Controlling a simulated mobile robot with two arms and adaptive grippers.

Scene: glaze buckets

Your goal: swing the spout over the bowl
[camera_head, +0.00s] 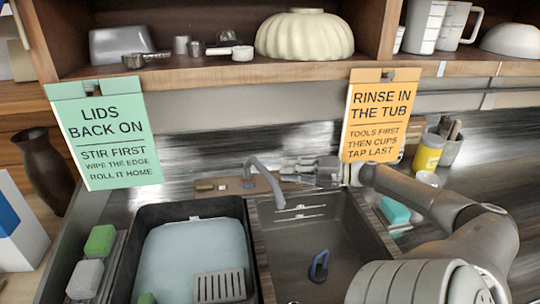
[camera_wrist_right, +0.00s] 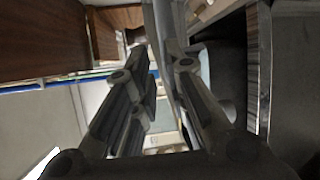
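The grey spout (camera_head: 266,178) of the tap rises behind the sink, and its tip hangs over the left part of the dark right bowl (camera_head: 330,245). My right gripper (camera_head: 290,172) reaches in from the right, fingers pointing left, just beside the spout. In the wrist view its two fingers (camera_wrist_right: 158,52) stand apart with a gap between them. A grey curved bar, likely the spout (camera_wrist_right: 165,18), shows past the fingertips; I cannot tell whether it touches them. My left gripper is not in view.
A black basin (camera_head: 125,270) with a pale blue tub (camera_head: 195,250) lies left of the bowl. A blue-handled tool (camera_head: 319,266) is in the bowl. Green (camera_head: 100,240) and grey (camera_head: 85,279) blocks sit far left. A yellow jar (camera_head: 428,152) stands right. A shelf (camera_head: 290,70) overhangs the back.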

